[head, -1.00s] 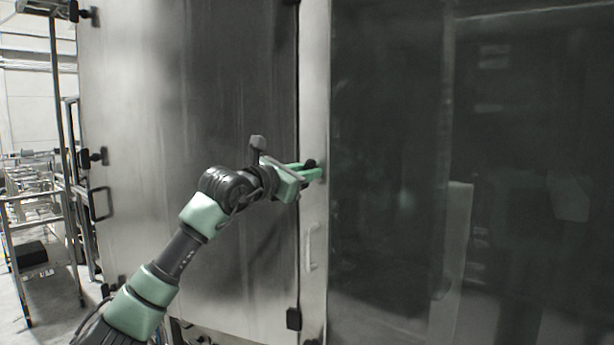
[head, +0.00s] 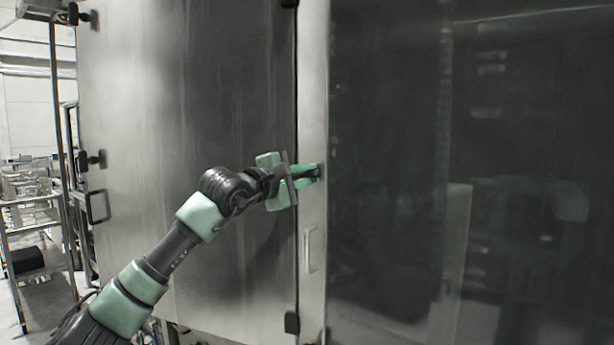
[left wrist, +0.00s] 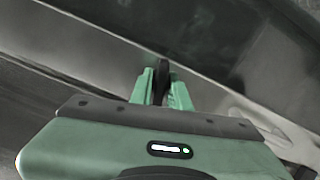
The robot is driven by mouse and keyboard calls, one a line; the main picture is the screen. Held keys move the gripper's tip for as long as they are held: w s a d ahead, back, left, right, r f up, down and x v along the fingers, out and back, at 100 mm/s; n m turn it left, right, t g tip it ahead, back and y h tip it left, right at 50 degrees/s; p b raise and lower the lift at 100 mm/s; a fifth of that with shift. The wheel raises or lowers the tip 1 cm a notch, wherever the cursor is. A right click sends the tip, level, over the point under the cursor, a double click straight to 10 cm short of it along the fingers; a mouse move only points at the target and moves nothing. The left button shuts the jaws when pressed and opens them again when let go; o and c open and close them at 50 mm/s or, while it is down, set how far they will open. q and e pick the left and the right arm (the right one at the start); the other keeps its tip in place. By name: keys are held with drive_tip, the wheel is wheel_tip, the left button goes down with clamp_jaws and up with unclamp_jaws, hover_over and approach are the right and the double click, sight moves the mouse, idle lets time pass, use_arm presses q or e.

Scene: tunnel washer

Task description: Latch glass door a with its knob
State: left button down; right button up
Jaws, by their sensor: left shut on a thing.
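The glass door (head: 400,130) is the large dark pane at the right, with a pale metal frame strip (head: 313,60) along its left edge. My left gripper (head: 313,173) is at that strip and is shut on the black knob (left wrist: 162,78). In the left wrist view the two green fingers (left wrist: 163,88) stand on either side of the knob. In the head view the fingers mostly hide the knob. The door looks flush with the metal panel beside it; whether it is latched cannot be told. My right gripper is out of view.
A vertical handle (head: 310,250) is on the frame strip below my gripper. A large steel panel (head: 190,100) with black hinges lies to the left. A metal rack (head: 35,240) stands at the far left.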

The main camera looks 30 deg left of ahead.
use_arm(q)
drive_tip(key=shift+f+m, duration=0.15)
drive_tip(key=shift+m, duration=1.35)
drive_tip(key=c, duration=1.5)
unclamp_jaws()
drive_tip(key=s+b, duration=0.1)
drive_tip(key=s, duration=0.1)
drive_tip(key=s+b, duration=0.1)
drive_tip(key=s, duration=0.2)
drive_tip(key=s+b, duration=0.2)
drive_tip(key=shift+s+a, duration=0.25)
drive_tip(key=shift+s, duration=0.15)
